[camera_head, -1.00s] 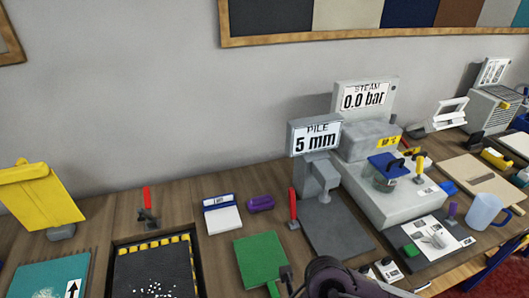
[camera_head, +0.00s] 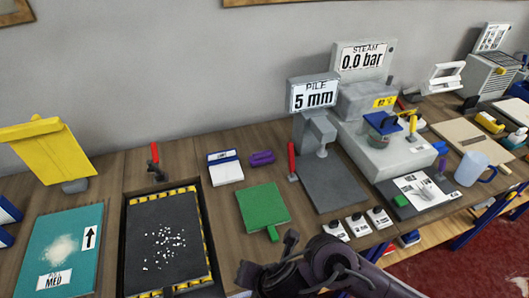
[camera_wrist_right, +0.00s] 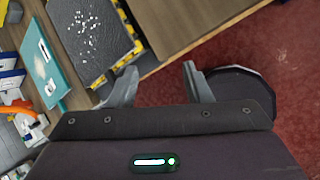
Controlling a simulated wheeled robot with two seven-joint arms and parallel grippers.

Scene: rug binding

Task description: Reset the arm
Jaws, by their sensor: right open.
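My right arm (camera_head: 325,266) is dark and enters the head view at the bottom, in front of the bench. In the right wrist view my right gripper (camera_wrist_right: 160,86) has its two grey fingers spread wide, with nothing between them. Red floor shows beyond the fingers, past the bench edge. My left arm and left gripper are not in the head view.
The bench holds a black tray with white specks (camera_head: 165,245), a teal board (camera_head: 60,250), a green pad (camera_head: 262,207), the pile gauge (camera_head: 314,94) and the steam unit (camera_head: 362,58). A pale blue mug (camera_head: 471,168) stands at right. Red floor (camera_head: 470,250) is clear.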

